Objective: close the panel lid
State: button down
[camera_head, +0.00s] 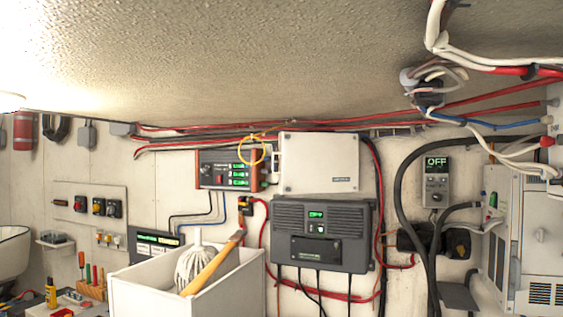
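A pale rectangular panel cover (320,163) is on the back wall at the centre, just above a dark grey charger unit (320,235). It looks flat-faced; I cannot tell whether it is a shut box or a raised lid. At the right edge is a large light grey electrical cabinet (537,235), with a narrow side face (495,235) turned to the left. The picture does not show clearly which of these is the panel lid, or whether either is open. My gripper is not in view.
Red and black cables (400,190) run along the wall. White cables (490,55) hang at the upper right. Tools (90,280) sit at lower left.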

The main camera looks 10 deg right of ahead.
aim_at(308, 162)
jog(key=z, duration=0.15)
jog(key=i, duration=0.6)
jog(key=u, duration=0.6)
jog(key=i, duration=0.55)
jog(key=u, duration=0.55)
